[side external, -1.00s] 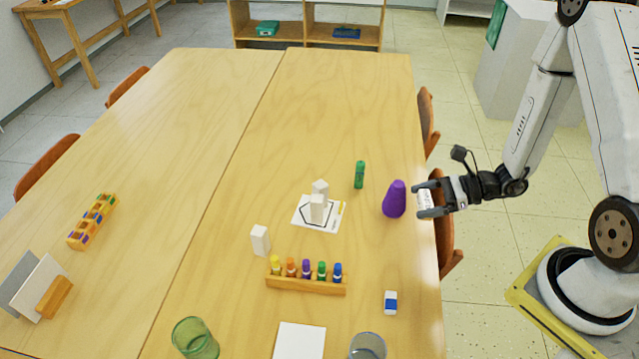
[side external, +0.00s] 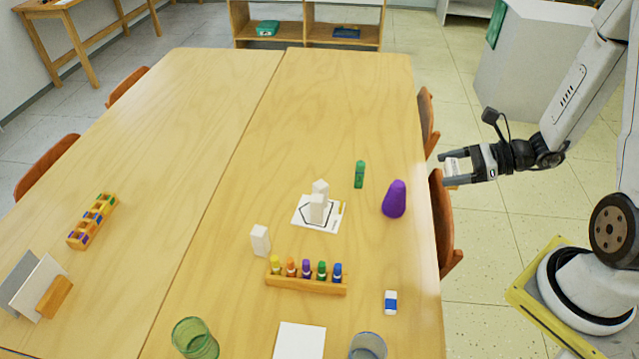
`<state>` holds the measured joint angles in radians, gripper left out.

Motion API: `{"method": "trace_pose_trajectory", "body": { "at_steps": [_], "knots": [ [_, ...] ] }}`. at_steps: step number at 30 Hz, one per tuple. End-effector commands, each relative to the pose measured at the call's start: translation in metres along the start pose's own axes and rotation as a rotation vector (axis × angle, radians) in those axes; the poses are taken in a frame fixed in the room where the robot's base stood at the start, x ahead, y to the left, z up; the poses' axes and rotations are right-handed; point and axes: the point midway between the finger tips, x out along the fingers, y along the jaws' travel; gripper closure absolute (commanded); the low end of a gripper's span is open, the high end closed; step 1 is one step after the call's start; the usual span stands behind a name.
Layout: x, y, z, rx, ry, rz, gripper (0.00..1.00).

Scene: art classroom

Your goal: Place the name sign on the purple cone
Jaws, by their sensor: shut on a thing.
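The purple cone (side external: 395,199) stands upright near the right edge of the table, with nothing on its rounded top. My gripper (side external: 452,169) is off the table's right edge, to the right of the cone and somewhat higher in the picture. It is shut on a small white piece, which looks like the name sign (side external: 459,166). The sign is clear of the cone, and the fingers partly hide it. Its writing cannot be read here.
A green marker (side external: 359,174) stands behind the cone. White blocks (side external: 318,206) stand on a printed sheet to the left. A marker rack (side external: 306,284) and an eraser (side external: 391,302) are nearer. An orange chair (side external: 447,225) is below my gripper in the picture.

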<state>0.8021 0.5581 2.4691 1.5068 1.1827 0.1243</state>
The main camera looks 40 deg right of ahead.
Motion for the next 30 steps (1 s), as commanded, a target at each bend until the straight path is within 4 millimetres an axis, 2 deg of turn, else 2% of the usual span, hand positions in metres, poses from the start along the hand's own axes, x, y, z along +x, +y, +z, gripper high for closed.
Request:
{"method": "trace_pose_trajectory", "body": {
  "at_steps": [5, 19, 30],
  "knots": [
    [0.012, -0.013, -0.003, -0.001, 0.0, 0.003, 0.65],
    [0.064, -0.073, -0.018, -0.002, 0.0, 0.002, 0.65],
    [0.095, -0.099, -0.047, 0.0, 0.0, 0.002, 0.65]
  ]
}}
